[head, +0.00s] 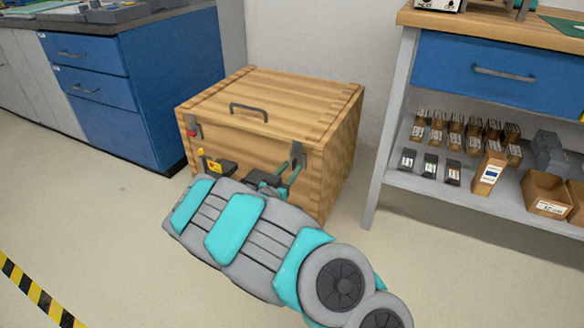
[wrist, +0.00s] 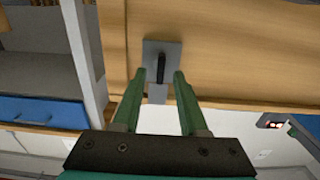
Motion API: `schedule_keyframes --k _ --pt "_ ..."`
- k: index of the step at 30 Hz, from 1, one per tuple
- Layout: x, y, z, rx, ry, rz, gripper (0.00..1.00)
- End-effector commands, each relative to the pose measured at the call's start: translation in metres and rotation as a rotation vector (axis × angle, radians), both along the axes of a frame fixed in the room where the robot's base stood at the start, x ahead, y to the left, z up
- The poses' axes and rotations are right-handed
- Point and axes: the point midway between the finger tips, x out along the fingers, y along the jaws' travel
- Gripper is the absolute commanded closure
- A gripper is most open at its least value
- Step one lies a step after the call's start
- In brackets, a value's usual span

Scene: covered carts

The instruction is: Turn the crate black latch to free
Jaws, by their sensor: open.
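The wooden crate (head: 312,125) stands on the floor with its lid closed. The black latch (head: 298,152) is at the right of its front face, partly hidden by my gripper. In the wrist view, the black latch (wrist: 161,67) is a short black lever on a grey plate, pointing along the picture's vertical. My gripper (wrist: 159,76) is open, with one green finger on each side of the lever's lower end. Whether either finger touches it I cannot tell. In the head view my gripper (head: 290,172) is at the crate's front right.
A second latch with a red part (head: 191,131) is at the crate's front left. A dark handle (head: 249,111) is on the lid. A blue drawer cabinet (head: 170,85) stands to the left, and a workbench with a loaded shelf (head: 425,185) to the right. Floor is clear in front.

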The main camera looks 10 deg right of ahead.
Motion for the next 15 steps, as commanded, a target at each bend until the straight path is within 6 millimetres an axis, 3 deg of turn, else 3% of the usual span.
schedule_keyframes --k 6,15 --pt "0.013 -0.008 0.0 0.002 0.001 0.001 0.57" --pt "0.015 -0.01 0.0 0.001 0.002 0.002 0.57"
